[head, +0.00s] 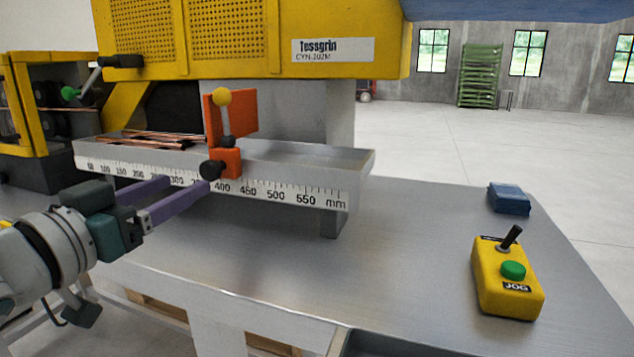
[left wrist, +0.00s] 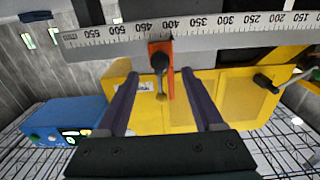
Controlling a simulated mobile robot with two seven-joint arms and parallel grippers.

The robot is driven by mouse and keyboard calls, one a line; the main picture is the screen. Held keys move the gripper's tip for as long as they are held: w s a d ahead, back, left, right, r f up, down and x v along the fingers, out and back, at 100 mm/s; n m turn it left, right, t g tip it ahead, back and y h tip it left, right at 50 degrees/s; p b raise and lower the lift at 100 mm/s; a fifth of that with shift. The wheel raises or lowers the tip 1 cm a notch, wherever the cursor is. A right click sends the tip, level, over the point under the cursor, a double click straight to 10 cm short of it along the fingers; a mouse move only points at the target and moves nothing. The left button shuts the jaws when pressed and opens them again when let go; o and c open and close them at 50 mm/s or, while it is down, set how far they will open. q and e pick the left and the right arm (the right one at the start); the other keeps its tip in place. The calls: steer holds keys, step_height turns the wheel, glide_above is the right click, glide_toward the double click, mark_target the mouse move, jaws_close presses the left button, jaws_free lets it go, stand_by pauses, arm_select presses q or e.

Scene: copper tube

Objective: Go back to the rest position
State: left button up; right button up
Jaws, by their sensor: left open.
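My left gripper (head: 188,184) reaches in from the left with two purple fingers, open and empty, in front of the measuring rail (head: 290,193). The orange stop (head: 230,163) stands on the rail near the 400 mark, with a black knob (head: 211,170) facing the fingers and a yellow ball lever on top. In the left wrist view the fingers (left wrist: 160,73) appear on either side of the stop's black knob (left wrist: 160,63), with gaps to both; I cannot tell how far the tips are from it in depth. My right gripper is in neither view.
Copper tubes (head: 150,139) lie in the rail's trough. The yellow machine (head: 230,40) rises behind. A yellow jog box (head: 507,280) and a blue object (head: 509,198) sit on the metal table's right side. The table (head: 400,260) between rail and jog box is clear.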

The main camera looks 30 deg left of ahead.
arm_select(q)
steer(key=shift+v, duration=1.15)
